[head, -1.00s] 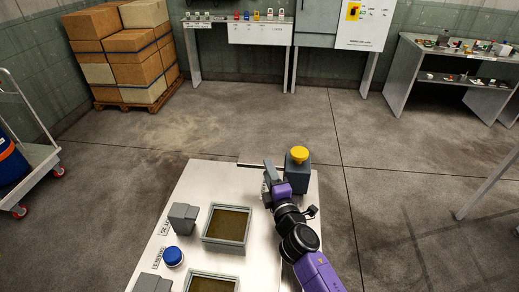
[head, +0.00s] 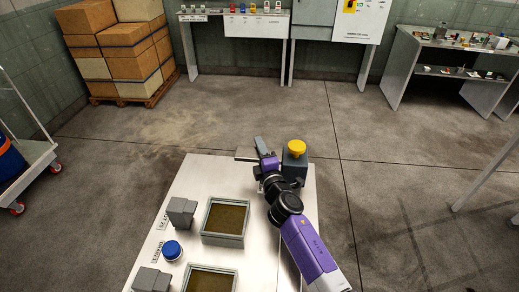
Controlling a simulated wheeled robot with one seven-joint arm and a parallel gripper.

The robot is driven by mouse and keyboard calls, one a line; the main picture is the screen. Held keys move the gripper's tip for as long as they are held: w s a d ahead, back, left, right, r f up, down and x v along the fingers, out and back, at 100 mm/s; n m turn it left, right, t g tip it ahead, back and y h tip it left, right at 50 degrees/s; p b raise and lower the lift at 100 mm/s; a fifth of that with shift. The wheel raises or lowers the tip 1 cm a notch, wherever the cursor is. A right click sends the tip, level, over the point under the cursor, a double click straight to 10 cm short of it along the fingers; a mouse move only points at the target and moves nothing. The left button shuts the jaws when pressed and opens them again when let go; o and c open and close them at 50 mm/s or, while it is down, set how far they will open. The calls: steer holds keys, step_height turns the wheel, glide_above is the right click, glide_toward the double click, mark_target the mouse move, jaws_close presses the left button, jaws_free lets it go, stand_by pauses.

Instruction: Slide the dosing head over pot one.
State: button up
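A grey box with a round yellow top (head: 295,160) stands at the back right of the pale table. I cannot tell for sure whether it is the dosing head. My gripper (head: 262,146) is at the table's back edge, just left of this box. Its fingers are too small to tell open from shut or whether they hold anything. A flat grey bar (head: 244,155) lies at the back edge, left of my gripper. No pot is clearly marked as pot one. A square grey-rimmed tray with brown content (head: 225,221) lies mid-table; a second similar tray (head: 210,282) is nearer.
Two grey blocks (head: 181,211) and a blue round knob (head: 172,250) line the table's left side, beside labels. Stacked cartons (head: 115,50), a trolley (head: 35,165) and benches (head: 430,65) stand away on the floor. The floor behind the table is clear.

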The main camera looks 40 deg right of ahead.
jaws_close()
stand_by(1.2)
